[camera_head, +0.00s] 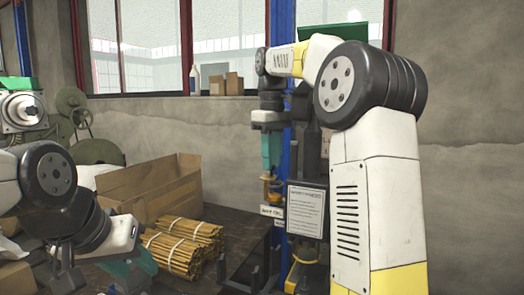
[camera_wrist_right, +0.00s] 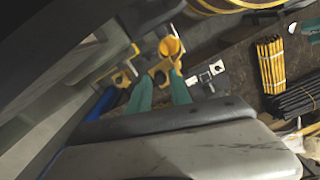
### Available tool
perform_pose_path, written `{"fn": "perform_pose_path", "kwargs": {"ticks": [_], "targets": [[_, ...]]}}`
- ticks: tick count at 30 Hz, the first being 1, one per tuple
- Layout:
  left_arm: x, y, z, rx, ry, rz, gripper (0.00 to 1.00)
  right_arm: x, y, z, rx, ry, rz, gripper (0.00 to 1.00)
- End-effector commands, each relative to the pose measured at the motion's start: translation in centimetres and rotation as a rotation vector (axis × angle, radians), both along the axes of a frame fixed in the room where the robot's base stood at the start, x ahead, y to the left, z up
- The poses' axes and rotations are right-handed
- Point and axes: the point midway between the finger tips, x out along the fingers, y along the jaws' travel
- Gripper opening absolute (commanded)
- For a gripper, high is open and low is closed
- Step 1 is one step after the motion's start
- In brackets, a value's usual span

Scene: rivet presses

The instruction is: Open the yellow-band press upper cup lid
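The press (camera_head: 309,165) stands dark against the blue post, with a yellow upper cup (camera_head: 273,186) on its left side. In the right wrist view the cup (camera_wrist_right: 171,47) is a round yellow piece just beyond the fingertips; I cannot tell whether its lid is open. My right gripper (camera_head: 271,168) points down just above the cup.
Bundles of yellow rods (camera_head: 176,250) and an open cardboard box (camera_head: 150,187) lie on the dark bench left of the press. A printed sheet (camera_head: 306,211) hangs on the press front. A lower yellow part (camera_head: 302,256) sits beneath it. A green machine (camera_head: 75,125) stands far left.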

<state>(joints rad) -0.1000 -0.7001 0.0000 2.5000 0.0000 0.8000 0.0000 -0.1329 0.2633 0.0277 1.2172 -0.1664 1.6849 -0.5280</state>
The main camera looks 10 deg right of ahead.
Motion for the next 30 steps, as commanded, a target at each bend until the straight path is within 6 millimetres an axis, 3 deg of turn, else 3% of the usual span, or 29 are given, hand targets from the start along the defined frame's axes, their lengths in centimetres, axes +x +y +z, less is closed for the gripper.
{"fn": "perform_pose_path", "kwargs": {"ticks": [9,13,30], "targets": [[0.0,0.0,0.0,0.000,0.000,0.000,0.38,0.1,0.0,5.0,0.001,-0.004,0.001,0.25],[0.0,0.0,0.0,0.000,0.000,0.000,0.38,0.1,0.0,6.3,0.000,-0.003,0.001,0.25],[0.0,0.0,0.0,0.000,0.000,0.000,0.38,0.0,0.0,7.1,0.000,-0.001,0.000,0.25]]}}
